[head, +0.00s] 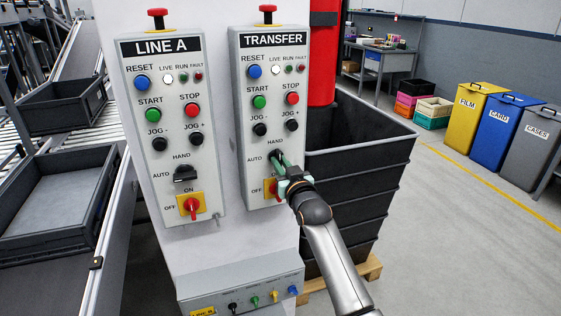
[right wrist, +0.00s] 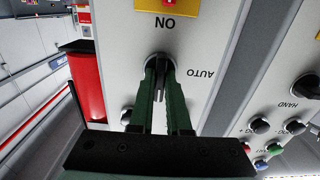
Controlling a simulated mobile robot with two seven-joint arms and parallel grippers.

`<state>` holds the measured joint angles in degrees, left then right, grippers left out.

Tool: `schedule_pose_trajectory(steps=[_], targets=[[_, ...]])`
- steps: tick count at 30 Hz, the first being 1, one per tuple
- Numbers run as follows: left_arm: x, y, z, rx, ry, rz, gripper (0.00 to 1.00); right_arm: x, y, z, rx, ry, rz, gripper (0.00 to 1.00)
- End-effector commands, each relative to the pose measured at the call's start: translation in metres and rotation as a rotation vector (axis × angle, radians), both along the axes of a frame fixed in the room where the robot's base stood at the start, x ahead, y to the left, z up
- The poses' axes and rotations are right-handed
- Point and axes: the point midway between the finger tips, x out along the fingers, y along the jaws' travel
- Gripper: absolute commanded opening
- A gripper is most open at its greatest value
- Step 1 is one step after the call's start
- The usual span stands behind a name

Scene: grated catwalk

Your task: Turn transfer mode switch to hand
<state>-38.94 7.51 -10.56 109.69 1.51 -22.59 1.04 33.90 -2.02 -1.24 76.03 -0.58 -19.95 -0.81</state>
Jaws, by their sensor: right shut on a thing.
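The TRANSFER panel (head: 268,90) is on the right face of the white column in the head view. Its black mode switch (right wrist: 157,62) sits between the labels HAND, above, and AUTO, at left. My right gripper (head: 279,164) reaches it from the lower right and is shut on its handle. In the right wrist view, which is upside down, the green fingers (right wrist: 158,72) stand on both sides of the handle. The handle looks upright, in line with the panel's length, toward the HAND side. The fingers hide part of the switch. My left gripper is not in view.
Just below the mode switch is a red and yellow ON/OFF switch (head: 270,189), partly behind my gripper. The LINE A panel (head: 170,100) is to the left, its mode switch (head: 185,174) lying sideways toward AUTO. A dark bin (head: 350,190) stands behind my right arm.

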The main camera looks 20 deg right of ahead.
Motion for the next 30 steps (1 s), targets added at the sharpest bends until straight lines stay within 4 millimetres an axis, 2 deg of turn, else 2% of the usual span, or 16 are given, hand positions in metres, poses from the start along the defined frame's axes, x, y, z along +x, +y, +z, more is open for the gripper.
schedule_pose_trajectory(steps=[16, 17, 24, 30], targets=[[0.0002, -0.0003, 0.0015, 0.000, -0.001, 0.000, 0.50, -0.0001, 0.0003, -0.0013, 0.026, 0.003, 0.000, 0.00], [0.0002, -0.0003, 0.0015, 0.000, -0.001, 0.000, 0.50, -0.0001, 0.0003, -0.0013, 0.026, 0.003, 0.000, 0.18], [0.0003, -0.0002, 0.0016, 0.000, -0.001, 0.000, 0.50, 0.0000, 0.0002, -0.0007, 0.023, 0.002, 0.000, 0.45], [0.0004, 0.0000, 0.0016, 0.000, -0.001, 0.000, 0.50, 0.0000, 0.0001, -0.0002, 0.022, 0.001, 0.000, 0.45]])
